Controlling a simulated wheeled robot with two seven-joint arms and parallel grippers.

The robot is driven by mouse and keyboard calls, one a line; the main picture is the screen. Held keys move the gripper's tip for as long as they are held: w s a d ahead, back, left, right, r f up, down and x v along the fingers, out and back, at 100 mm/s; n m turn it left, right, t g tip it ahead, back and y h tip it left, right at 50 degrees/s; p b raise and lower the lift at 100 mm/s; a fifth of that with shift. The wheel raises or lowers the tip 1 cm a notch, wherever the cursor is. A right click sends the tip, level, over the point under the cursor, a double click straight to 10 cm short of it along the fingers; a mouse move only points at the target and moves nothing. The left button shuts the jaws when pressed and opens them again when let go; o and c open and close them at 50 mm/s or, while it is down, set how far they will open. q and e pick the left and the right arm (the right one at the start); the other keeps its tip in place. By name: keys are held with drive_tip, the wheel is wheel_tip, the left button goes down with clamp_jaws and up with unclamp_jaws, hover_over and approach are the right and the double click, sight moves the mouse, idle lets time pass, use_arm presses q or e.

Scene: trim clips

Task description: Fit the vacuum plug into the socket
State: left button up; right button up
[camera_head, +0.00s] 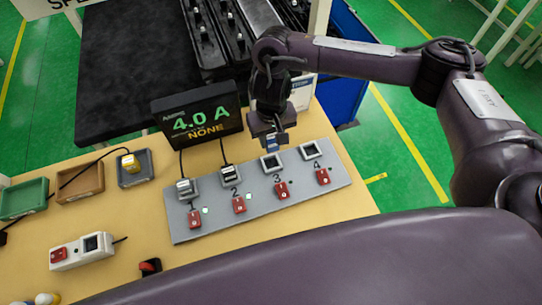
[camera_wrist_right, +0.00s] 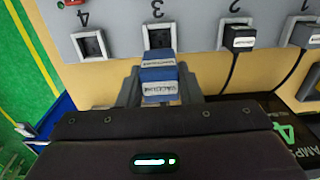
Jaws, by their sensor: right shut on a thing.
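My right gripper (camera_head: 270,135) is shut on a blue plug (camera_head: 272,145) with a white label too small to read. The blue plug (camera_wrist_right: 158,75) shows between the fingers in the right wrist view, just short of socket 3 (camera_wrist_right: 160,37). The square socket 3 (camera_head: 271,162) is empty in the grey panel (camera_head: 300,193). Whether the plug touches the socket rim, I cannot tell. Socket 4 (camera_head: 311,150) is also empty. Sockets 1 and 2 hold a plug (camera_head: 186,186) and another plug (camera_head: 230,175), both corded. My left gripper is out of view.
A display (camera_head: 197,120) reading 4.0 A and NONE stands behind the panel. Red switches (camera_head: 281,190) line its front. A yellow plug (camera_head: 130,162) sits in a grey tray (camera_head: 137,180); brown (camera_head: 80,197) and green (camera_head: 15,212) trays stand left. A white socket block (camera_head: 75,262) lies front left.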

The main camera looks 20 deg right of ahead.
wheel_tip(320, 180, down, 6)
drive_tip(key=shift+f+b, duration=0.25)
drive_tip(key=shift+b, duration=0.55)
wheel_tip(320, 180, down, 4)
drive_tip(key=shift+r+b, duration=0.25)
drive_tip(key=shift+b, duration=0.4)
drive_tip(key=shift+w+f, duration=0.1)
drive_tip(key=shift+f, duration=0.05)
drive_tip(key=shift+f, duration=0.15)
drive_tip(key=o, duration=1)
wheel_tip(320, 180, up, 11)
drive_tip(key=p, duration=0.3)
drive_tip(key=shift+p, duration=0.35)
drive_tip(key=shift+r, duration=0.65)
